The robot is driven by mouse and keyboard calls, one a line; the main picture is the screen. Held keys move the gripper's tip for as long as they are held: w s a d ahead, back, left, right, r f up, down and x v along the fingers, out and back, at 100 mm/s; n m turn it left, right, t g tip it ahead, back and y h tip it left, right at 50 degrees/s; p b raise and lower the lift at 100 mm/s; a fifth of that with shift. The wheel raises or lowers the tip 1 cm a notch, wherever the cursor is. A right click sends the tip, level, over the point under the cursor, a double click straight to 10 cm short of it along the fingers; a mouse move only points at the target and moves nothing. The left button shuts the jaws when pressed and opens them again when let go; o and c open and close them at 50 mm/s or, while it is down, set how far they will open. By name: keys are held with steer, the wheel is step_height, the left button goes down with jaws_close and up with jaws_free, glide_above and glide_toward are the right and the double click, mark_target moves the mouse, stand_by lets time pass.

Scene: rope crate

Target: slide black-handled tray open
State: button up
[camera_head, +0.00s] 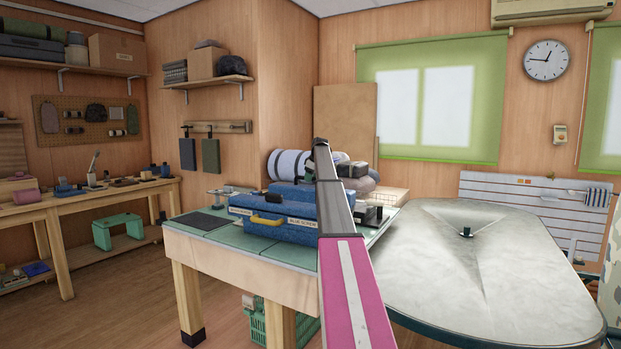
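A blue case (283,232) with a yellow handle (267,221) on its front and white labels sits on the green-topped workbench (205,235). A second blue layer shows above and behind this front. My pink and grey arm rises through the middle of the view and covers the case's right side. I cannot make out a black-handled tray; dark parts (372,214) show just right of my arm, but I cannot tell what they are. No gripper fingers can be made out, so whether they are open or shut does not show.
A large grey-topped table (480,270) stands close on the right. A dark flat mat (201,221) lies on the workbench's left side. A rolled white and dark bundle (290,164) lies behind the case. A green crate (300,325) is under the workbench. Floor is clear at left.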

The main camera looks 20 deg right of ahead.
steer(key=v, duration=1)
steer(key=shift+s+r, duration=0.15)
steer(key=shift+r, duration=0.2)
